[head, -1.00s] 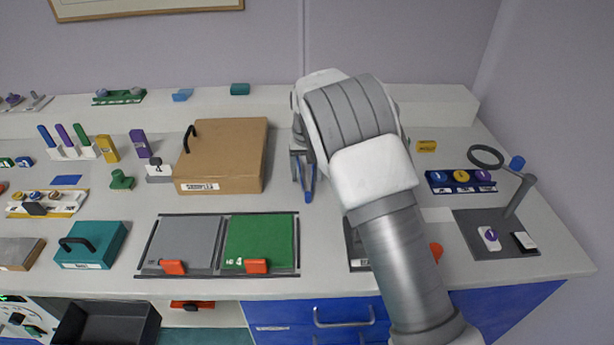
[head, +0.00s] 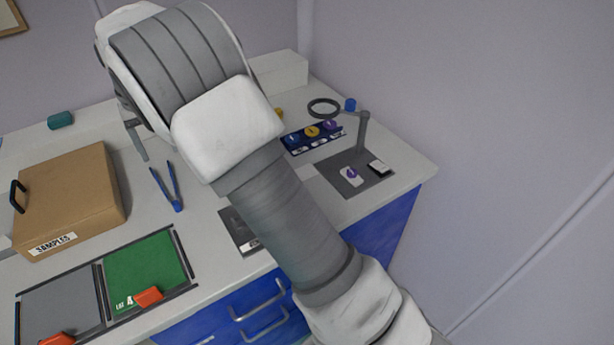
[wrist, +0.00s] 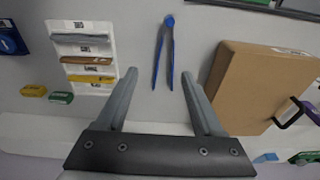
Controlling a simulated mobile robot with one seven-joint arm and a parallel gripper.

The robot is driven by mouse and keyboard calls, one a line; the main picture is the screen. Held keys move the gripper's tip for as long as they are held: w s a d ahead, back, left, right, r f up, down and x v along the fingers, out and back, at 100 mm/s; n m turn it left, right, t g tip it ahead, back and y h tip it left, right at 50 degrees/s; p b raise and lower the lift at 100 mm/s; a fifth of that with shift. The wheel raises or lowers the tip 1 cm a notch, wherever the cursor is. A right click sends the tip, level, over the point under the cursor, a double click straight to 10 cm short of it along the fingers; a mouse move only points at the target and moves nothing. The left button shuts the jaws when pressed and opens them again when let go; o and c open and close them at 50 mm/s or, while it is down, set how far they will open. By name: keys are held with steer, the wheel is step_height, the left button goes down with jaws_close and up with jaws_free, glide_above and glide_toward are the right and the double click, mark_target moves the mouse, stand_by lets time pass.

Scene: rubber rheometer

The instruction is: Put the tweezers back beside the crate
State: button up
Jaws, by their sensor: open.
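The blue tweezers (head: 168,188) lie on the bench top beside the crate, a brown box labelled SAMPLES (head: 72,198), on its right side in the head view. A strip of bare bench separates them. In the wrist view the tweezers (wrist: 165,52) lie flat with their legs spread, left of the crate (wrist: 262,85). My gripper (wrist: 163,80) is open and empty; the tweezers are beyond its fingertips, near the middle of the gap. In the head view one finger (head: 141,150) shows above the bench; the rest is hidden by my wrist.
A white rack (wrist: 84,52) with several coloured strips lies left of my gripper in the wrist view. Green and grey mats (head: 145,268) lie in front of the crate. A magnifier stand (head: 363,135) and a dark blue tray (head: 313,137) are at the right.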

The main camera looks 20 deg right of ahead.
steer(key=s+d+r+m+t+y, duration=0.1)
steer(key=s+d+r, duration=0.55)
steer(key=d, duration=0.25)
steer(key=s+d+r+m+t, duration=0.1)
steer(key=s+d+r, duration=0.5)
steer(key=d+r, duration=0.15)
steer(key=s+d+f, duration=0.1)
steer(key=s+d, duration=0.2)
steer(key=s, duration=0.3)
steer(key=s+d+f+t+h, duration=0.1)
steer(key=s+d, duration=0.2)
steer(key=s, duration=0.4)
steer(key=s+d+f+t, duration=0.1)
steer(key=s+d, duration=0.3)
steer(key=s, duration=0.2)
steer(key=shift+s+f+m, duration=0.15)
steer(key=shift+s+m, duration=0.2)
steer(key=shift+m, duration=0.05)
step_height(320, 180, up, 4)
steer(key=p, duration=0.3)
steer(key=shift+f, duration=0.2)
